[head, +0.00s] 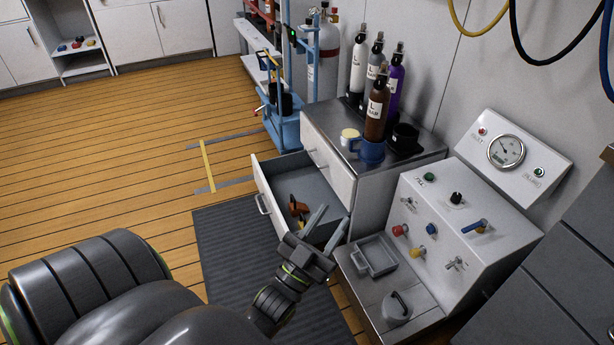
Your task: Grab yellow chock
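The open drawer (262,188) of the white cabinet holds a small orange-brown item (298,207) with dark parts, near its front right part. I cannot tell whether this is the yellow chock, and no clearly yellow chock shows. My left gripper (334,214) is at the right side of the open drawer, to the right of the small item. Its two fingers are spread apart and point away from me, with nothing seen between them. My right gripper is not in view.
Labelled bottles and a blue holder (370,151) stand on the cabinet top (425,147). A control panel (460,225) with knobs and a gauge is at right, with a grey tray (378,268) before it. A dark mat (235,250) covers the floor by the drawer.

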